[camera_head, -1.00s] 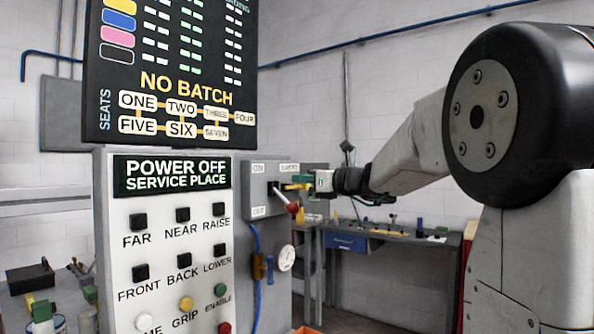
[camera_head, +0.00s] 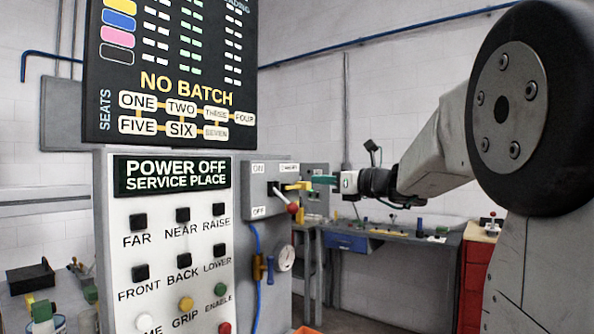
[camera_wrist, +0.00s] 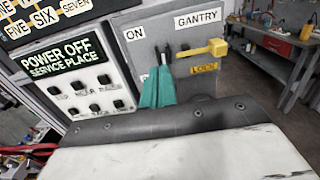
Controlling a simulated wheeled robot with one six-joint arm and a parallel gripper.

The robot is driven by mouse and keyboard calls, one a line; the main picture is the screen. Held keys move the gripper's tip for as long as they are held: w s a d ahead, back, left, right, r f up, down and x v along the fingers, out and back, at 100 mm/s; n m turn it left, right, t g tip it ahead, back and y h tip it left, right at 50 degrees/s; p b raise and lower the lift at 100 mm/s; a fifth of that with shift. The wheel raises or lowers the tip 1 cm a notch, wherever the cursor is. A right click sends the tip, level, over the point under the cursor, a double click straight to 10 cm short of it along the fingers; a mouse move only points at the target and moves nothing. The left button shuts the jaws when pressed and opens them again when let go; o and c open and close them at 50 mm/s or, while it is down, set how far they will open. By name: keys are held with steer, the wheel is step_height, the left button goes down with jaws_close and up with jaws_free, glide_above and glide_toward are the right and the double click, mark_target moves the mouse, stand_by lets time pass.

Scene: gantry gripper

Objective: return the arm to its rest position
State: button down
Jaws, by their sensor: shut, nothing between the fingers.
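My gripper (camera_head: 322,180) has teal fingers and is shut with nothing between them. In the head view it is just right of the grey gantry switch box (camera_head: 259,198), apart from the yellow handle (camera_head: 298,186) as far as I can tell. In the wrist view the shut fingers (camera_wrist: 160,72) point at the box face, left of the yellow handle (camera_wrist: 208,48), which lies sideways above the LOCK label. The red-knobbed lever (camera_head: 293,207) points down and right. My arm reaches in from the right of the head view.
The control panel (camera_head: 196,270) reads POWER OFF, SERVICE PLACE. The board (camera_head: 187,85) above it reads NO BATCH. A gauge (camera_head: 285,258) and a blue hose hang below the box. A workbench (camera_head: 400,236) with small tools and a red cabinet (camera_head: 478,262) stand behind.

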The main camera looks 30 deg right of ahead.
stand_by(0.3)
steer(key=s+a+f+n+g, duration=0.5)
steer(key=a+f+n, duration=0.1)
steer(key=f+n, duration=0.25)
steer(key=s+a+f+n+g, duration=0.55)
steer(key=a+f+n, duration=0.2)
steer(key=f, duration=0.25)
steer(key=s+a+f+n+g+h, duration=0.2)
steer(key=s+f+n, duration=0.3)
steer(key=s+n, duration=0.3)
steer(key=s+a+f+n+g+h, duration=0.3)
steer(key=s+n, duration=0.5)
steer(key=s, duration=0.4)
steer(key=shift+a+f+h, duration=0.6)
steer(key=shift+a+f, duration=0.3)
steer(key=shift+a, duration=0.2)
